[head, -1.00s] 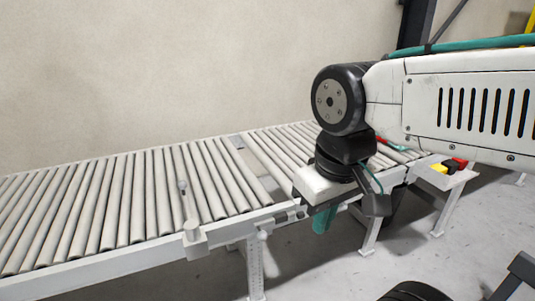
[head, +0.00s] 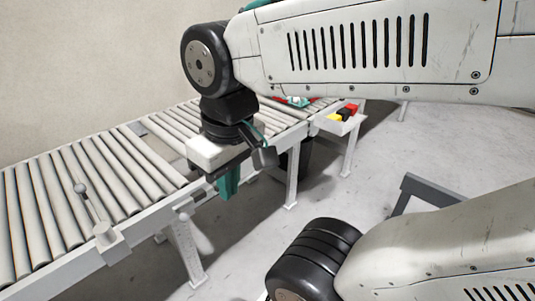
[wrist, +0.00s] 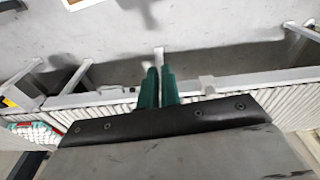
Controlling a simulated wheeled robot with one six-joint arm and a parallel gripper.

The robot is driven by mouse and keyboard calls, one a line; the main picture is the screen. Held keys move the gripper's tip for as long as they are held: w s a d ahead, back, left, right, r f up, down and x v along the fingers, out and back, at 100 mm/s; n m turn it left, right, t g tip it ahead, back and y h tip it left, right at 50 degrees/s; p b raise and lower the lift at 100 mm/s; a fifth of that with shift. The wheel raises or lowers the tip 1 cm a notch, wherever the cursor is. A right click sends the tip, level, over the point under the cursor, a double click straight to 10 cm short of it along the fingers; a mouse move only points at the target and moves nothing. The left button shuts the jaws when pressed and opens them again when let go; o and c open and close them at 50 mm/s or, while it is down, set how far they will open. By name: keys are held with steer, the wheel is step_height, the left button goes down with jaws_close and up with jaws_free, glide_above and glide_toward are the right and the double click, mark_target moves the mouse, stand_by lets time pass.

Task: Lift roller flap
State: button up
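The roller conveyor (head: 128,213) runs along the wall at left in the head view. A gap with a flat plate (head: 163,142) breaks its row of rollers. I cannot tell for certain which roller section is the flap. A lever with a round knob (head: 81,188) stands by the near rail, left of the gap. My gripper (head: 229,184) points down on the near side of the conveyor, right of the lever and apart from it. In the wrist view its teal fingers (wrist: 160,78) are close together, with nothing visible held. Whether they fully meet is unclear.
A tray with yellow, black and red blocks (head: 343,115) is fixed at the conveyor's far end. Red and white items (head: 294,100) lie on the far rollers. White legs (head: 291,180) stand beneath the conveyor. The grey floor in front is mostly clear.

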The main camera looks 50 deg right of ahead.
steer(key=o, duration=0.5)
steer(key=shift+d, duration=0.15)
steer(key=shift+c, duration=0.2)
steer(key=w+d+f+m+g, duration=0.15)
steer(key=w+d+f, duration=0.25)
steer(key=d+f, duration=0.55)
steer(key=w+d+f+m+g, duration=0.15)
steer(key=w+d+f, duration=0.25)
steer(key=d+f, duration=0.55)
steer(key=n+t+h, duration=0.1)
steer(key=n+t, duration=1.6)
steer(key=n, duration=0.3)
glide_toward(252, 174)
steer(key=f+x, duration=0.1)
steer(key=x, duration=0.9)
steer(key=shift+w+r, duration=0.15)
